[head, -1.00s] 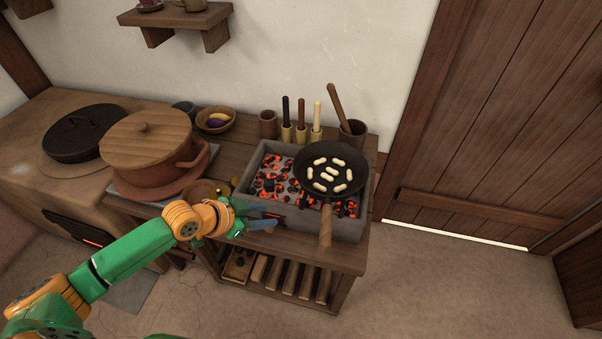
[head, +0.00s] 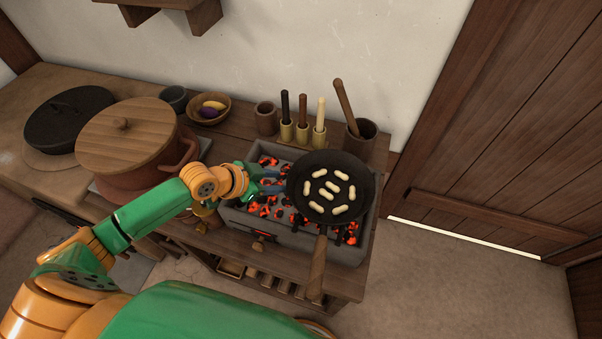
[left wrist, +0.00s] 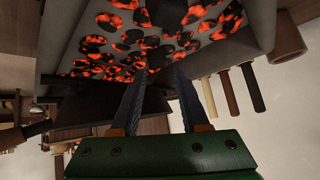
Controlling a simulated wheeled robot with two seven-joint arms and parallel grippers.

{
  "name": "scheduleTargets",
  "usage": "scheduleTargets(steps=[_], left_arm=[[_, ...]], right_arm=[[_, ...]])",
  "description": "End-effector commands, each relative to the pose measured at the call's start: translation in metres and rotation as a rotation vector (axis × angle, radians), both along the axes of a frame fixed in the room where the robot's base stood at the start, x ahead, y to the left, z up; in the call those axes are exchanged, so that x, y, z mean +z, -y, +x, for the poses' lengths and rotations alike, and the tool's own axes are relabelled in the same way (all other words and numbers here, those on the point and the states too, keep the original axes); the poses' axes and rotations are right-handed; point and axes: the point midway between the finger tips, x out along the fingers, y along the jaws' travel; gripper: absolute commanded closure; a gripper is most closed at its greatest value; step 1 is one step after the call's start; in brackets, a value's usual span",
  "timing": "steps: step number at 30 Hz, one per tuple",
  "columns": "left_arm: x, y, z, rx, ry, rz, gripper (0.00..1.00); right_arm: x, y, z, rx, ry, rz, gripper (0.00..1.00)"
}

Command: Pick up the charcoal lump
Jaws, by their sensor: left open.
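Several charcoal lumps, black with glowing orange patches, lie in the grey brazier (head: 240,219). One lump (head: 269,160) shows near its back left corner. I cannot tell which single lump is meant. My left gripper (head: 284,181) is open over the left part of the brazier, just left of the pan. In the left wrist view the two fingers (left wrist: 160,75) are apart and point toward the glowing lumps (left wrist: 140,45). I see nothing held between them, and contact with a lump cannot be made out. The right gripper is not in view.
A black pan (head: 349,204) with pale pieces covers the brazier's right part, its handle (head: 317,267) pointing forward. A lidded pot (head: 128,155) stands left, near my arm. Tool holders (head: 303,134) and a cup (head: 368,147) stand behind the brazier.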

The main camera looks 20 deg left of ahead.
Motion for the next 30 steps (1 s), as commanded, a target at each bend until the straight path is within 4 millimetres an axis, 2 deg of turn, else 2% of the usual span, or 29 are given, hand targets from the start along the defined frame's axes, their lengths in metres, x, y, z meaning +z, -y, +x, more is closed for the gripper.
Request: scheduleTargets(steps=[9,17,22,30], left_arm=[[-0.040,0.026,0.033,0.001,0.000,-0.001,0.55],[-0.042,0.029,0.036,-0.002,0.001,0.002,0.55],[-0.042,0.029,0.036,-0.002,0.001,0.002,0.98],[-0.042,0.028,0.036,-0.002,0.001,0.002,1.00]], right_arm=[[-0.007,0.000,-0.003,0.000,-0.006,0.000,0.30],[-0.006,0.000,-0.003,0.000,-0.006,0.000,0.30],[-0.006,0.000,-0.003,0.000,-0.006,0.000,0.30],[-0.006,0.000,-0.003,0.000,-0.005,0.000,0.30]])
